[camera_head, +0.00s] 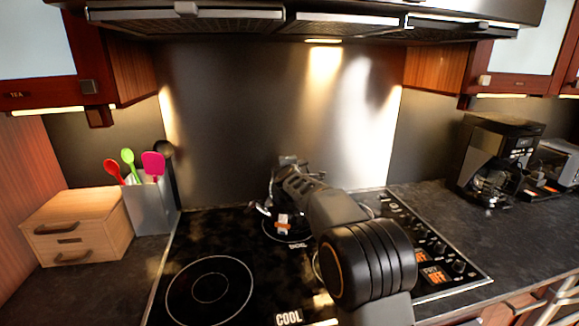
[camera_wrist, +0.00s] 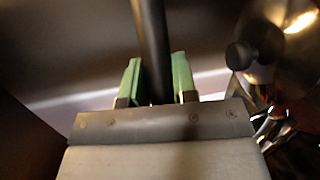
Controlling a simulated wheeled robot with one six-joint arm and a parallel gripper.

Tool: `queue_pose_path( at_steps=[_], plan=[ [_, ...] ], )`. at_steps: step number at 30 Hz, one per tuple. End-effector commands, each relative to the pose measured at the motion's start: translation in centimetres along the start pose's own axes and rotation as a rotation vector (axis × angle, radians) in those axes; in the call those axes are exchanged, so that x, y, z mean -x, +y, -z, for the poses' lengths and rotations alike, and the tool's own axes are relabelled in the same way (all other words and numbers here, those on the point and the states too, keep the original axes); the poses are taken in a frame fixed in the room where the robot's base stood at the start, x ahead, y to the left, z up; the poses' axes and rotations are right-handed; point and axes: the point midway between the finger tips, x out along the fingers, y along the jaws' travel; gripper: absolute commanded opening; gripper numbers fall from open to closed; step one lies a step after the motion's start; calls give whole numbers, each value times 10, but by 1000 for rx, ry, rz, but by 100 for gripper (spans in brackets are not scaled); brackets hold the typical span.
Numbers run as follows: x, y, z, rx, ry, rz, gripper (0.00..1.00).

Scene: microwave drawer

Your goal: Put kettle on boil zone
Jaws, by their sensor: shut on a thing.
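My gripper (camera_wrist: 157,80) has its green fingers on either side of a dark bar, which looks like the handle of the kettle (camera_wrist: 290,50). The shiny round kettle body with a black knob shows at the right of the wrist view. In the head view my gripper and arm hide most of the kettle (camera_head: 264,208); only shiny bits show beside the gripper. They are over the rear ring (camera_head: 270,236) of the black cooktop. A small label at that ring's front edge is too small to read surely. I cannot tell whether the kettle touches the glass.
A front-left ring (camera_head: 210,287) is bare, and a "COOL" label (camera_head: 288,317) lies at the front. Knobs (camera_head: 440,248) line the cooktop's right side. A utensil holder (camera_head: 148,208) and wooden box (camera_head: 78,226) stand left, a coffee maker (camera_head: 497,160) right. The hood (camera_head: 300,20) hangs above.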

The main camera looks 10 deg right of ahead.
Motion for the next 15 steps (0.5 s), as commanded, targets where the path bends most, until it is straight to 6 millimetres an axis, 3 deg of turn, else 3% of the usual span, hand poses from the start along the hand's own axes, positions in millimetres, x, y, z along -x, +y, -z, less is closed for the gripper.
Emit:
queue_pose_path(
  at_steps=[13,14,15],
  plan=[
    [0,-1,0,-2,-2,-10,0],
    [-1,-7,1,-1,0,0,27],
    [-1,-7,1,-1,0,0,31]
  ],
)
